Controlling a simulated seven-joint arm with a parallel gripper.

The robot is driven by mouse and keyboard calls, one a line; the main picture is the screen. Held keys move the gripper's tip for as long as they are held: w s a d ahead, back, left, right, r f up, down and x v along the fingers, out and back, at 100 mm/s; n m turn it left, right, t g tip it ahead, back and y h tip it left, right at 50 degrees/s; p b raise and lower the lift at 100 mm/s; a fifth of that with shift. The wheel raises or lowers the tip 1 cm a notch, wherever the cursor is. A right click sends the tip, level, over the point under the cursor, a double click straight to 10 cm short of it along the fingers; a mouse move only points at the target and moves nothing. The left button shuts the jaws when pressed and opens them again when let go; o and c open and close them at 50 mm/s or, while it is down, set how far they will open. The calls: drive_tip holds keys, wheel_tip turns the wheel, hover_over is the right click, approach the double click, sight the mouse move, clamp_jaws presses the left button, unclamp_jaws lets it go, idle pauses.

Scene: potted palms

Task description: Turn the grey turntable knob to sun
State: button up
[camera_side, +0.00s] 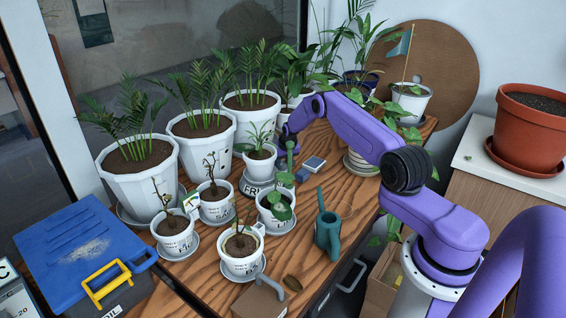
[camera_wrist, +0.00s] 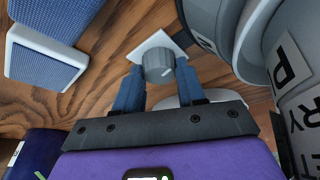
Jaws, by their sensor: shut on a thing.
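The grey knob (camera_wrist: 158,66) sits on a small white square plate (camera_wrist: 150,43) on the wooden bench, in the wrist view. A pale line shows on its face, towards the lower right. My gripper (camera_wrist: 160,76) is shut on the knob, with one blue finger on each side of it. I cannot make out a sun mark on the plate, which the knob and fingers partly cover. In the side view my gripper (camera_side: 290,152) reaches down among the pots at the back of the bench, and the knob cannot be made out there.
A labelled white pot (camera_wrist: 298,75) stands close to the right of the knob. Blue-and-white blocks (camera_wrist: 42,60) lie to its left; one shows in the side view (camera_side: 313,163). Several potted plants crowd the bench's left half. A teal watering can (camera_side: 327,232) stands near the front edge.

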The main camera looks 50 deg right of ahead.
drive_tip(key=o, duration=1)
drive_tip(key=v, duration=1.7)
drive_tip(key=shift+r, duration=0.25)
